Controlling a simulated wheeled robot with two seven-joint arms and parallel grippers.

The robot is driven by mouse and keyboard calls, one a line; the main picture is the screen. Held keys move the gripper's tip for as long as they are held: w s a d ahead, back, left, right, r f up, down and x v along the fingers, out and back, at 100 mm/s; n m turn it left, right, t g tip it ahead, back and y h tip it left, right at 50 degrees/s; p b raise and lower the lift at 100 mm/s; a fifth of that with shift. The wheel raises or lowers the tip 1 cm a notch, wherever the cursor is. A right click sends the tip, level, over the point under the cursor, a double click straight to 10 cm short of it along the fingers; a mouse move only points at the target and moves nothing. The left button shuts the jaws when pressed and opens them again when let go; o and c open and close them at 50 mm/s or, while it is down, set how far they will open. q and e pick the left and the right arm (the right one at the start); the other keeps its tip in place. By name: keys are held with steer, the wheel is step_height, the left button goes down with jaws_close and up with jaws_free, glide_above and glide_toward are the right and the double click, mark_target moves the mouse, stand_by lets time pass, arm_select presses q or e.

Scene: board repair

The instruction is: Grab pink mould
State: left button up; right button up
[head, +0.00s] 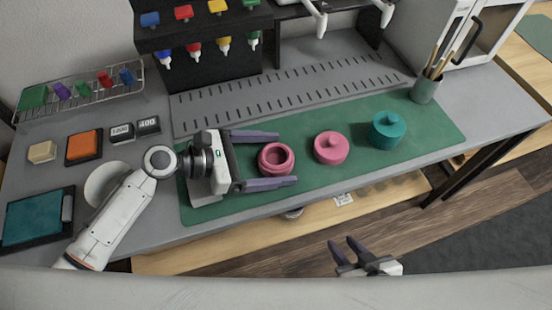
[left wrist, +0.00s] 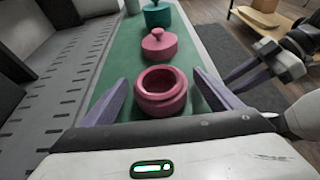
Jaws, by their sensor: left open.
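A dark pink round mould (head: 264,166) with an open hollow top stands on the green mat (head: 420,150). My left gripper (head: 287,158) is open, with one finger on each side of this mould; it also shows in the left wrist view (left wrist: 161,104) between the fingers. I see no clear contact. A lighter pink mould with a knobbed top (head: 330,148) stands just beyond to the right; it also shows in the left wrist view (left wrist: 159,46). My right gripper (head: 343,244) is open and empty, off the table's front edge.
A teal knobbed mould (head: 388,131) and a green cup with brushes (head: 424,90) stand further right. A slotted grey panel (head: 290,95) lies behind the mat. A black rack with coloured bottles (head: 205,45) stands behind. Sanding blocks and a wire rack (head: 80,95) are at left.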

arm_select(q)
steer(key=shift+d, duration=0.1)
steer(key=c, duration=1.2)
